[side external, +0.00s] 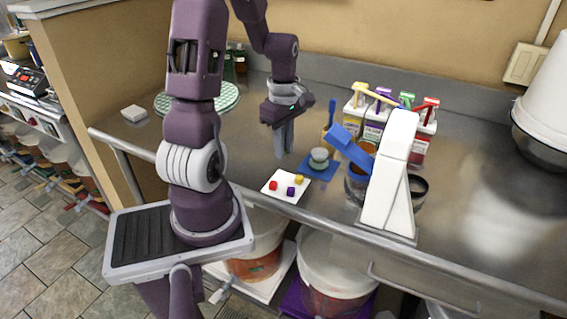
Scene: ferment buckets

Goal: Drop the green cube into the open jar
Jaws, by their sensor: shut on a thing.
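My gripper (284,150) points down above the steel counter, behind the white plate and left of the small jar. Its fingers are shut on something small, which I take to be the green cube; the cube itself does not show. The white plate (272,195) holds a red cube (273,185), a purple cube (291,191) and a yellow cube (299,179), with no green one visible. A small clear jar (319,161) stands upright on a blue mat (329,171). Its mouth and contents are too small to make out.
Several cartons with coloured handles (377,117) stand behind. A round green-patterned mat (226,97) lies at the back left.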

